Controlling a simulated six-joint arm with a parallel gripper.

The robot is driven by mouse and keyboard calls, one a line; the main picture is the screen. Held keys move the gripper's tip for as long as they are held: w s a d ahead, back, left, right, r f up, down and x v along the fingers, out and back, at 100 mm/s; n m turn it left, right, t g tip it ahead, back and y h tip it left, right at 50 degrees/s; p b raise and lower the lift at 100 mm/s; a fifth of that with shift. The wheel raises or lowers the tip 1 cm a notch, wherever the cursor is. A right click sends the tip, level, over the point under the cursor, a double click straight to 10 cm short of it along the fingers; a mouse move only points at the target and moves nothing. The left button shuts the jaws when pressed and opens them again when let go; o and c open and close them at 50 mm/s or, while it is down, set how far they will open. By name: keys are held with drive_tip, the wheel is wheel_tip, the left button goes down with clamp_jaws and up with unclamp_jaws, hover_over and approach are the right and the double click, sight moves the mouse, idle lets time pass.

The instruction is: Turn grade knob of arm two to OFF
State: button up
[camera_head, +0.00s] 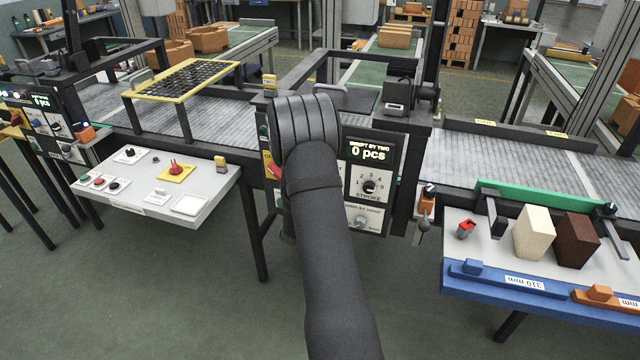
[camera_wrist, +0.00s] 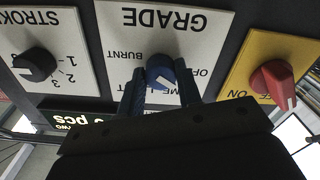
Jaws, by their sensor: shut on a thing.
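The grade knob (camera_wrist: 159,68) is a blue round knob on a white plate (camera_wrist: 188,20) lettered GRADE, seen upside down in the wrist view. BURNT is to the left of the knob and a partly covered OFF to its right. Another label below is partly hidden by my fingers. The knob's white mark points down and slightly right in the picture, not straight at OFF. My gripper (camera_wrist: 160,82) is shut on the knob, one dark finger on each side. In the head view my arm hides the knob and the gripper.
A black stroke knob (camera_wrist: 36,64) is left of the grade plate, and a red knob (camera_wrist: 273,82) on yellow is close on the right. The display (camera_head: 370,152) reads 0 pcs. A button table (camera_head: 215,200) stands left, a block table (camera_head: 475,222) right.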

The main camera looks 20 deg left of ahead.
drive_tip(key=n, duration=0.4)
drive_tip(key=shift+n, duration=0.4)
idle(0.4)
drive_tip(key=o, duration=1)
drive_tip(key=shift+c, duration=0.2)
drive_tip(key=shift+s, duration=0.1)
drive_tip(key=s, duration=1.7)
drive_tip(key=shift+s, duration=0.15)
drive_tip(key=w, duration=1.7)
drive_tip(key=shift+w, duration=0.25)
